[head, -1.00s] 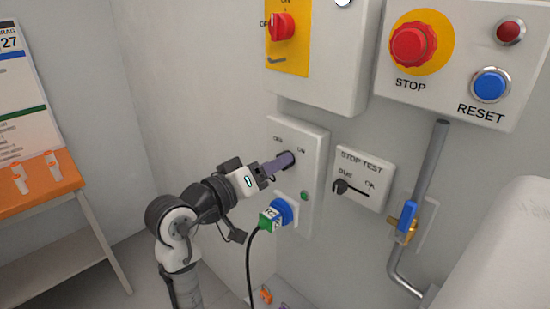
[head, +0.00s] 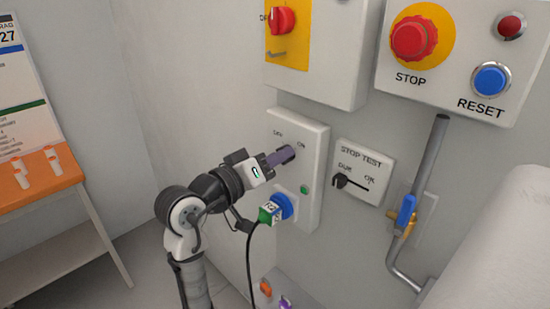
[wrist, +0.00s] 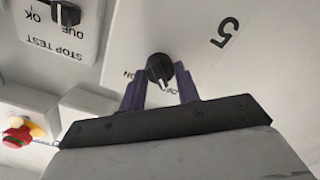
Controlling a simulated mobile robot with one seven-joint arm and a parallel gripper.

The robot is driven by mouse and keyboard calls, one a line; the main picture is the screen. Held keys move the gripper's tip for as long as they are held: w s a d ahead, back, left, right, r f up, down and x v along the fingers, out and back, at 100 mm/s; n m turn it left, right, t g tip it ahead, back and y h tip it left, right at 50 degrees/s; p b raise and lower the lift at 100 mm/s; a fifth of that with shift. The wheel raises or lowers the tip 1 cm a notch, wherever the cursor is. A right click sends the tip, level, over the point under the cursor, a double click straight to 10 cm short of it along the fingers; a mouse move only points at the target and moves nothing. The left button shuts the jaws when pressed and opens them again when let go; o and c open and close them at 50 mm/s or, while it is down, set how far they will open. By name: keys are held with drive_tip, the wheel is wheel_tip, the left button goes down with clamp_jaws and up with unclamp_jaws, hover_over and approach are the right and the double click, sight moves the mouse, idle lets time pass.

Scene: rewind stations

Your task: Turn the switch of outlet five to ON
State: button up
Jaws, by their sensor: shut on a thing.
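Outlet five's pale panel (head: 313,150) is on the wall, with OFF and ON labels at its top. Its black switch knob (wrist: 160,68) shows in the wrist view, with a white mark on its lower part and ON to its left. A "5" label (wrist: 227,32) is on the panel. My gripper (wrist: 159,80) has its purple fingers on both sides of the knob, shut on it. In the head view my gripper (head: 291,153) reaches the panel and hides most of the knob.
A blue socket (head: 284,205) with a green-and-white plug (head: 267,213) and black cable is just below my gripper. A STOP TEST switch box (head: 364,170) is to the right. A red STOP button (head: 413,38) is above, and a blue-handled valve (head: 407,210) is lower right.

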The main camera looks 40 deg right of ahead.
drive_tip(key=shift+f+m+b, duration=0.1)
drive_tip(key=shift+m+b, duration=0.2)
drive_tip(key=shift+s+m+b, duration=0.2)
drive_tip(key=shift+m+b, duration=6.8)
drive_tip(key=shift+m, duration=1.6)
drive_tip(key=o, duration=1)
